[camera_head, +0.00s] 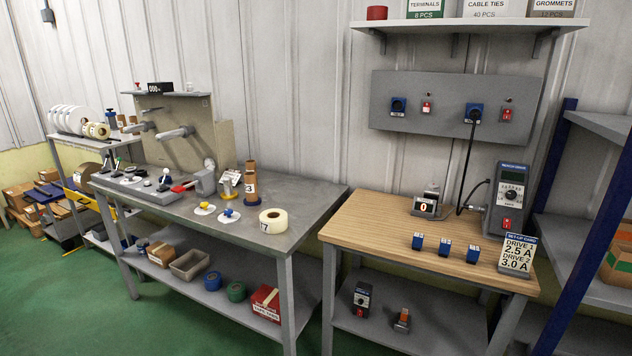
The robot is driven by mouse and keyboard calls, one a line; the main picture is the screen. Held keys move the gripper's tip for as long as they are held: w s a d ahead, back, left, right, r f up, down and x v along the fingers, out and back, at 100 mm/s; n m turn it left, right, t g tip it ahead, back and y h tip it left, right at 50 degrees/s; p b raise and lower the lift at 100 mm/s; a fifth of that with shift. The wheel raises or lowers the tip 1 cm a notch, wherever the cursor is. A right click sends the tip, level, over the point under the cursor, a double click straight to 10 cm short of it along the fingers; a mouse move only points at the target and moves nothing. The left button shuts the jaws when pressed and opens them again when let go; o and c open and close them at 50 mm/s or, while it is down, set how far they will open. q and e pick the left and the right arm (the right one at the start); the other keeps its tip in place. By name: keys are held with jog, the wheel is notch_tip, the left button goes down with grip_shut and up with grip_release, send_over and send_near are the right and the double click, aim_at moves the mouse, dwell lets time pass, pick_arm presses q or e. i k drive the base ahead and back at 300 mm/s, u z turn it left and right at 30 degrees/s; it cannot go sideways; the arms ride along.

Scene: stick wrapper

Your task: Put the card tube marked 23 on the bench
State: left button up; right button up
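A brown card tube (251,169) stands upright towards the back of the grey bench (305,200). Its white label shows a 3; I cannot tell whether another digit sits before it. Small brown tube-like pieces (122,120) stand on the left rack, too small to read. A cream roll (279,222) with a 7 on its side lies on the grey bench near its right front edge. Neither of my grippers is in view.
A wrapping machine (185,140) with a red-handled part fills the bench's left and back. Discs with blue and yellow knobs (229,216) lie in front of the tube. A wooden table (365,225) with meters stands right. The grey bench's right end is clear.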

aim_at(271, 188)
jog(key=z, duration=0.5)
jog(key=i, duration=0.65)
jog(key=z, duration=0.25)
